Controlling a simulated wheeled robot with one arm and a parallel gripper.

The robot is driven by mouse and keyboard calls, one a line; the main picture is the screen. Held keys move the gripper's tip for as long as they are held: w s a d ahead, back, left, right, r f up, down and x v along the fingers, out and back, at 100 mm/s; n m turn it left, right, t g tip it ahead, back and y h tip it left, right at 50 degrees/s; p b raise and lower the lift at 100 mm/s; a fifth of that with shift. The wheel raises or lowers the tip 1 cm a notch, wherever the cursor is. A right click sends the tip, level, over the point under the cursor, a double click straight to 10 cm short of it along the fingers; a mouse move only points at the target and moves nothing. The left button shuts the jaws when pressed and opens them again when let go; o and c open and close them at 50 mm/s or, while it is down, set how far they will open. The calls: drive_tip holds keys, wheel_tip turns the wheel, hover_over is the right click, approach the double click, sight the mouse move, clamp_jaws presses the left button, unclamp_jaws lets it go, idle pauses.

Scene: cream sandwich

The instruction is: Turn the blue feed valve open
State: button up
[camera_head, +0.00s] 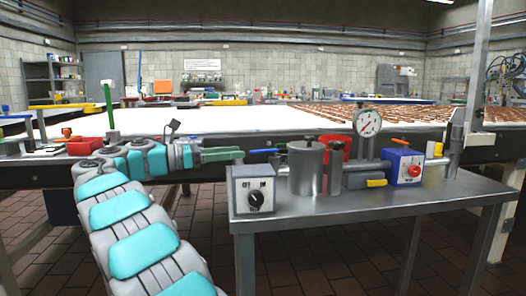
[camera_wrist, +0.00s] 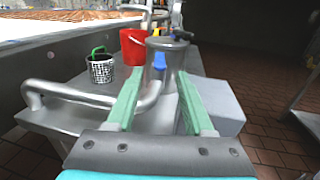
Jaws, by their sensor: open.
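The blue feed valve handle (camera_head: 265,150) is a small bar at the left side of a lidded steel pot (camera_head: 305,172) on the metal table. In the wrist view the blue handle (camera_wrist: 159,62) shows in front of the pot (camera_wrist: 168,44), between and slightly beyond my fingertips. My gripper (camera_head: 240,154) has green fingers, is open and points right towards the handle, just left of it. In the wrist view the two fingers of my gripper (camera_wrist: 160,74) stand apart with nothing held. I cannot tell whether either finger touches the handle.
A grey dial box (camera_head: 254,190) stands below and near my gripper. A curved pipe (camera_wrist: 90,97) runs left of my fingers. A red bucket (camera_wrist: 134,46) and a mesh basket (camera_wrist: 101,70) stand behind. A gauge (camera_head: 367,123) and blue button box (camera_head: 403,167) are at right.

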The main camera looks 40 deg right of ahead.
sight(257, 151)
drive_tip(key=b+x, duration=0.1)
drive_tip(key=x, duration=0.6)
drive_tip(key=shift+c, duration=0.4)
clamp_jaws()
